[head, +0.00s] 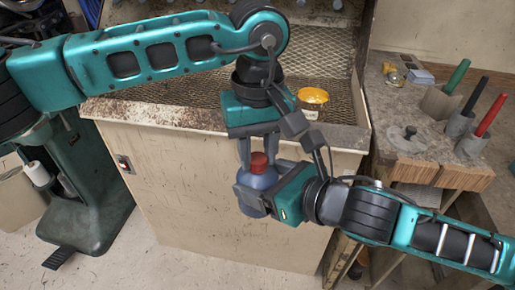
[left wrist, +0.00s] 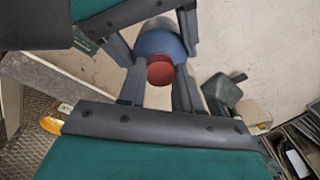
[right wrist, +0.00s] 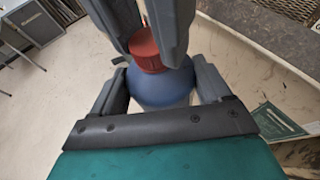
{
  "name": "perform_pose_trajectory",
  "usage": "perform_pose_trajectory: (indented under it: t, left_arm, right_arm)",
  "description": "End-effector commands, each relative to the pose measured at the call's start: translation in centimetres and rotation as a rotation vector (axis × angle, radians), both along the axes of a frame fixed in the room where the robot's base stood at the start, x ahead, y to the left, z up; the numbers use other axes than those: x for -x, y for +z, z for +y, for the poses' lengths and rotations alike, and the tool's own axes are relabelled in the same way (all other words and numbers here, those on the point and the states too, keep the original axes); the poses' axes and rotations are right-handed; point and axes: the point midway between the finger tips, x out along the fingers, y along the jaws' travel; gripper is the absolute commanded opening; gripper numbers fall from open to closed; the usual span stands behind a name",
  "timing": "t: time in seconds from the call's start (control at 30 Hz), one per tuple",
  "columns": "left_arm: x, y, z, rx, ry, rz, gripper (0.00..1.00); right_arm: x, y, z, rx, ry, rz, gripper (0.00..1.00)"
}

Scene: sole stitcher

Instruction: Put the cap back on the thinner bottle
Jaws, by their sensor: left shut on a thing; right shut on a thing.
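The blue bottle (head: 257,186) is upright in front of the pale cabinet. My right gripper (head: 256,197) is shut on its body from the right. The red cap (head: 259,161) is directly on top of the bottle, lined up with it. My left gripper (head: 259,158) points down from above and is shut on the cap. In the right wrist view the cap (right wrist: 144,48) meets the bottle's shoulder (right wrist: 160,88) with no clear gap; the neck is hidden, so I cannot tell how tightly it sits. In the left wrist view the cap (left wrist: 161,71) is between my left fingers.
A yellow-topped jar (head: 313,98) stands on the mesh-backed bench top (head: 180,103). A workbench (head: 415,160) at the right holds a grey knobbed lid (head: 405,137) and green, black and red-handled tools in holders. A green machine (head: 90,200) stands at the left.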

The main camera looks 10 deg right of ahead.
Motion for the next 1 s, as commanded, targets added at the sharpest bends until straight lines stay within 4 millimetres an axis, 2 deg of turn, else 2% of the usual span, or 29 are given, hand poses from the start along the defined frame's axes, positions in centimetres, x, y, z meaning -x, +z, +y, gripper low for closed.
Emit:
perform_pose_trajectory:
  t: [0.17,0.3,0.33,0.63,0.87,1.0]
  left_arm:
    - [-0.05,0.01,0.04,-0.001,-0.28,0.0,0.0]
    - [-0.05,0.01,0.04,-0.001,-0.279,-0.001,0.0]
    - [-0.05,0.01,0.04,-0.001,-0.278,-0.001,0.34]
    - [-0.04,0.0,0.03,-0.001,-0.276,-0.001,0.63]
    - [-0.02,0.03,0.01,-0.001,-0.276,0.0,0.63]
    - [-0.07,0.97,-0.03,0.001,-0.276,-0.003,0.63]
  right_arm:
    - [0.01,0.04,0.02,-0.001,0.001,-0.001,0.0]
    - [0.01,0.04,0.02,-0.001,0.001,-0.001,0.0]
    - [0.01,0.04,0.02,-0.001,0.001,-0.001,0.0]
    - [0.0,0.04,0.01,-0.001,0.0,-0.001,0.0]
    - [-0.01,0.05,0.01,-0.001,0.0,-0.001,0.0]
    - [-0.01,0.06,0.01,-0.001,0.0,-0.001,0.0]
